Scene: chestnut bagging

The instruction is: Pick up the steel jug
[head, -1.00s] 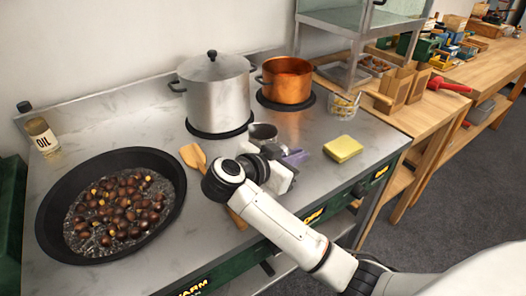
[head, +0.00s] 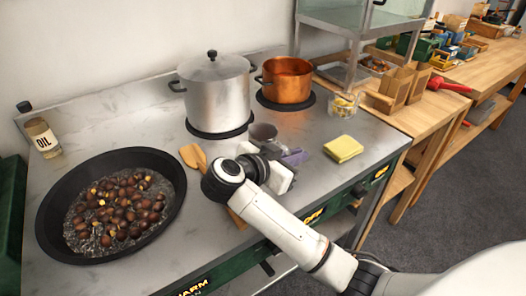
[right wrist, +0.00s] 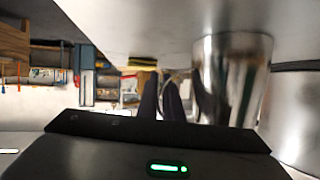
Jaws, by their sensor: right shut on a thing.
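The steel jug (head: 263,131) is on the grey worktop in front of the big pot, partly hidden behind my right wrist. My right gripper (head: 290,158) is beside it, its fingers mostly hidden by my wrist in the head view. In the right wrist view the shiny jug (right wrist: 235,75) fills the right of centre, and the dark fingers (right wrist: 161,98) are close together at its side. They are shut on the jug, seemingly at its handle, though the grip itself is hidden. I cannot tell whether the jug's base touches the worktop. My left gripper is not in view.
A black pan of chestnuts (head: 70,235) is at the left, with a wooden spatula (head: 196,158) beside it. A lidded steel pot (head: 216,95) and a copper pot (head: 287,82) stand behind. A yellow sponge (head: 343,148) and glass bowl (head: 343,104) are to the right.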

